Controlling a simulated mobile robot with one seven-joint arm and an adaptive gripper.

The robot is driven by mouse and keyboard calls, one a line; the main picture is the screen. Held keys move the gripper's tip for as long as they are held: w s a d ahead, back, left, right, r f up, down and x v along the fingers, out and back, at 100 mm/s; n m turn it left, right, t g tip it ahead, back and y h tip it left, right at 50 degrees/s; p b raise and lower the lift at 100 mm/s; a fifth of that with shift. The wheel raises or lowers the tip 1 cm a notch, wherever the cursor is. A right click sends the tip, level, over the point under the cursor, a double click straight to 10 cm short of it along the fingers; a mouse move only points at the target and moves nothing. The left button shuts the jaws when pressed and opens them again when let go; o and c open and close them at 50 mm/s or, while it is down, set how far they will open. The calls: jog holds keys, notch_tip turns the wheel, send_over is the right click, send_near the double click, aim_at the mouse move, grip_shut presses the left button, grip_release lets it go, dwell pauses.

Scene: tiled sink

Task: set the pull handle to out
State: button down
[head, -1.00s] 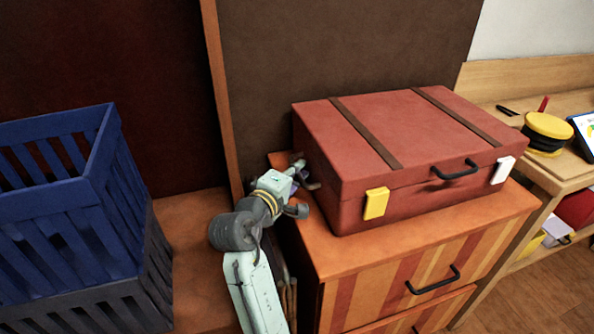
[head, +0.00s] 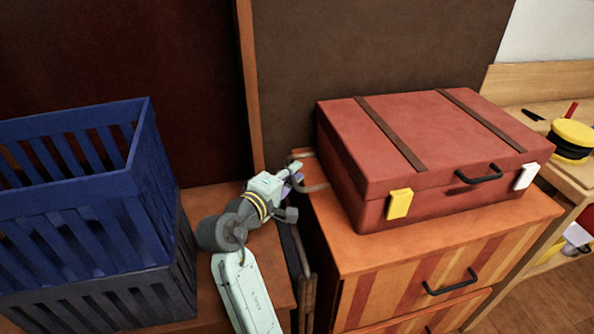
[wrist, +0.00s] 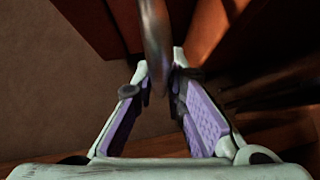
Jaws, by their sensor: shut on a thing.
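The pull handle (head: 314,188) is a thin, dull metal loop at the left edge of the striped cabinet, beside the red suitcase. My gripper (head: 294,176) reaches it from the left and front, and its fingers partly hide the loop. In the wrist view the handle's bar (wrist: 154,40) runs down between the two purple-padded fingers of my gripper (wrist: 160,88). The fingers are closed on the bar near their tips. What the handle is fixed to is hard to make out in the dark gap.
The red suitcase (head: 420,140) stands on the striped cabinet (head: 400,265), close to the right of my gripper. A blue slatted crate (head: 70,200) on a dark grey crate (head: 110,290) stands at left. A narrow gap with brown bars (head: 304,270) lies left of the cabinet.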

jog(key=shift+a, duration=0.2)
jog(key=c, duration=1.6)
grip_release()
notch_tip(320, 180, up, 10)
jog(key=shift+r, duration=0.25)
jog(key=shift+s+a, duration=0.1)
jog(key=shift+s, duration=0.05)
jog(key=p+v, duration=0.4)
jog(key=v, duration=0.8)
jog(key=shift+s+f, duration=0.15)
jog(key=shift+f, duration=0.2)
